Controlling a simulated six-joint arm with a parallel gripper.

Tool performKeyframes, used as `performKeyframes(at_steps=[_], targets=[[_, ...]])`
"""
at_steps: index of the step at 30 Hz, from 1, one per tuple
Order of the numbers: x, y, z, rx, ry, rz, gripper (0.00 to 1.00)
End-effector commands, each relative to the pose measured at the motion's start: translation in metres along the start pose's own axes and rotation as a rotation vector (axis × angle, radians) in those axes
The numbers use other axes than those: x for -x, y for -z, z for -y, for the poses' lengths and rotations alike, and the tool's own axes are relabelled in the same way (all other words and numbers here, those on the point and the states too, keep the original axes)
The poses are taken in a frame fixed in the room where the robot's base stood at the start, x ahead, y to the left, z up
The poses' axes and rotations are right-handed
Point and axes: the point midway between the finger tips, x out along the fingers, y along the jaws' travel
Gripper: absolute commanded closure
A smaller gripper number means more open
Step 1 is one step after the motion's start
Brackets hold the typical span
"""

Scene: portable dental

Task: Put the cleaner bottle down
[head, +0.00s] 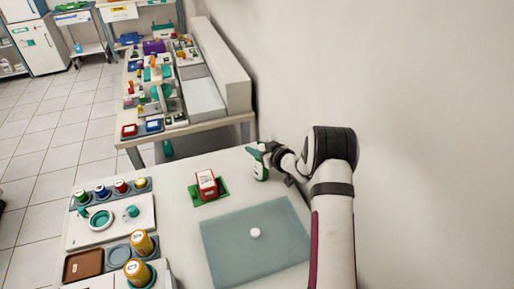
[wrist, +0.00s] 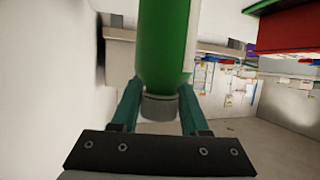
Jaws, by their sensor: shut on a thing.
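The cleaner bottle (head: 261,170), green with a pale patch, is near the far right edge of the white table (head: 180,186). In the wrist view the bottle (wrist: 164,45) shows as a green body with a grey neck or cap. My gripper (head: 268,150) reaches it from the right. Its two teal fingers (wrist: 160,100) are shut on the bottle around the grey part. The bottle looks roughly upright in the head view. I cannot tell whether its base touches the table.
A red box on a green tray (head: 222,192) stands left of the bottle. A blue-grey mat (head: 221,252) with a white round piece (head: 255,232) lies in front. Cups and trays fill the left side. A wall is close on the right. A crowded second table (head: 205,127) stands behind.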

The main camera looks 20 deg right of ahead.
Motion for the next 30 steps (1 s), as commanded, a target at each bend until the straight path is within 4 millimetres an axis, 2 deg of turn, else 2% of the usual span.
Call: performKeyframes(at_steps=[1,2,6,14,17,20,27,30], targets=[[-0.001,-0.001,0.0,0.0,0.0,0.0,1.0],[-0.001,-0.001,0.0,0.0,0.0,0.0,0.5],[-0.001,-0.001,0.0,0.0,0.0,0.0,0.26],[0.0,-0.001,0.0,0.0,0.0,0.0,0.26],[0.005,0.001,-0.001,-0.001,-0.001,0.001,0.26],[0.024,0.001,-0.001,-0.003,-0.002,0.001,0.26],[0.086,0.002,-0.001,-0.001,-0.003,0.0,0.26],[0.103,0.002,-0.001,-0.001,-0.002,0.0,0.26]])
